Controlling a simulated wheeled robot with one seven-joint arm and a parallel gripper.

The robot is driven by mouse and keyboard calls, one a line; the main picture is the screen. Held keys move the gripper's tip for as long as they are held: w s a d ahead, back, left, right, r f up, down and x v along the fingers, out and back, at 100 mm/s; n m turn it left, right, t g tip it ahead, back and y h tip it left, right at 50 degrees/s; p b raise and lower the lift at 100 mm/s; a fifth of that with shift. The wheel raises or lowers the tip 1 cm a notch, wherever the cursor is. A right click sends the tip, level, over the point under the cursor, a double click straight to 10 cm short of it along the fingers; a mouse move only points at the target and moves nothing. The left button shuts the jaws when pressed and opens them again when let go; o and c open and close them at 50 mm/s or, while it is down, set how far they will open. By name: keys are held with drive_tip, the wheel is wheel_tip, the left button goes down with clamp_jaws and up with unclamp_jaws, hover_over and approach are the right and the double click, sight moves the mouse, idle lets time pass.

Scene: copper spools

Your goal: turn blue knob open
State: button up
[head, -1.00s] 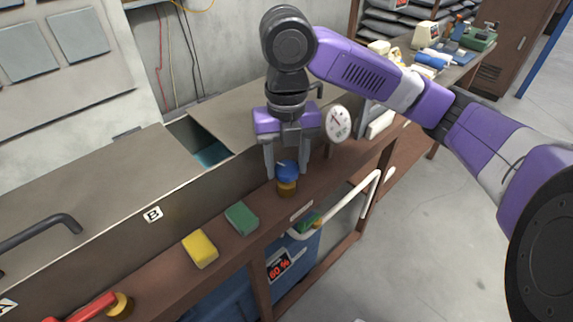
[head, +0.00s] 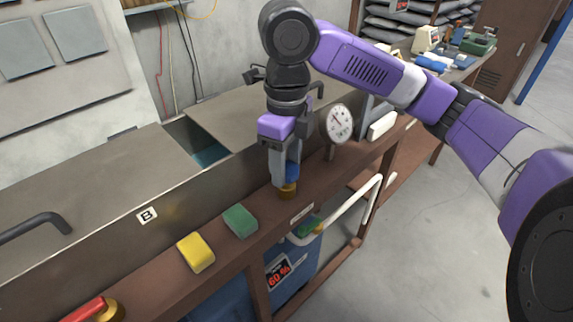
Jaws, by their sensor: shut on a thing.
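The blue knob (head: 292,172) sits on a brass base (head: 288,189) on the brown ledge in front of the metal tank. My gripper (head: 286,176) points down over it and is shut on the knob. A finger covers much of the knob's left side, so only part of the blue shows. The gripper is turned so that its fingers nearly line up one behind the other in this view.
A round dial gauge (head: 339,124) stands close to the right of my gripper. A green sponge (head: 240,220) and a yellow sponge (head: 196,252) lie on the ledge (head: 216,285) to the left. A red handle (head: 88,309) is at the lower left. A white pipe (head: 352,207) runs below.

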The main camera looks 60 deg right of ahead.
sight(287, 168)
drive_tip(key=shift+n, duration=0.6)
drive_tip(key=o, duration=1.1)
wheel_tip(287, 168, up, 8)
drive_tip(key=shift+f+p, duration=0.1)
drive_tip(key=shift+p, duration=0.4)
